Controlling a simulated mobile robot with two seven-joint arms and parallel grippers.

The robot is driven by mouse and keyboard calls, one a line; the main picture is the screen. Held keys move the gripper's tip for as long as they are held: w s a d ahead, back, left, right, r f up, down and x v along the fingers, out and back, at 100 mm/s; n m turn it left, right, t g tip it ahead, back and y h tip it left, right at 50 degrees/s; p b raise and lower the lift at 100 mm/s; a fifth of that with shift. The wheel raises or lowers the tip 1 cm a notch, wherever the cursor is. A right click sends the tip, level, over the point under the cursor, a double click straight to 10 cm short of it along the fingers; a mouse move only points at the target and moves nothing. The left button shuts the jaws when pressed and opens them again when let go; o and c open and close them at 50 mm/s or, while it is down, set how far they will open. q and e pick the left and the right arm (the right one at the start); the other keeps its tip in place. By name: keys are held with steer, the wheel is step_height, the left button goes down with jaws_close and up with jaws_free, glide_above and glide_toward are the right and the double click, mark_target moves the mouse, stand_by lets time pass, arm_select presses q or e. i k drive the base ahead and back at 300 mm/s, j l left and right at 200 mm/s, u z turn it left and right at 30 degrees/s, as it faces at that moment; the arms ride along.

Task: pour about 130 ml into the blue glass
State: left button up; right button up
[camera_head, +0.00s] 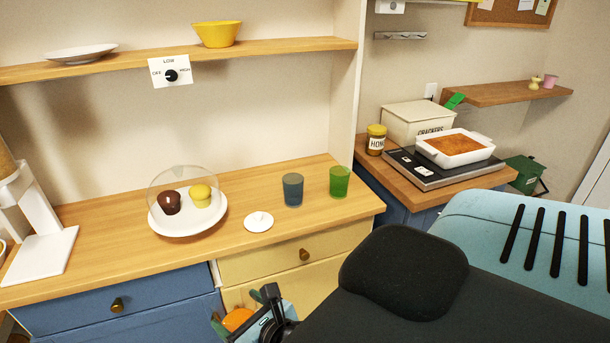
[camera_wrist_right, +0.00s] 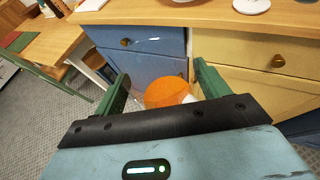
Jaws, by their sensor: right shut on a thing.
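The blue glass (camera_head: 293,190) stands upright on the wooden counter, left of a green glass (camera_head: 340,182). I cannot see whether it holds liquid. My right gripper (camera_head: 238,313) is low in front of the counter's drawers, below and apart from the glass. Its green fingers are shut on an orange thing (camera_wrist_right: 167,92), which has a small white part at one side. The orange thing (camera_head: 238,319) is partly hidden behind the gripper in the head view, so its full shape does not show. My left gripper is in neither view.
A small white lid (camera_head: 258,221) lies in front of the blue glass. A white plate (camera_head: 188,229) with two muffins under a clear dome stands to its left. A shelf (camera_head: 280,47) runs above.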

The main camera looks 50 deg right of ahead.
mark_target(292, 183)
steer(key=k+l+z, duration=0.15)
steer(key=l, duration=0.55)
steer(key=l+z, duration=0.15)
steer(key=l, duration=0.55)
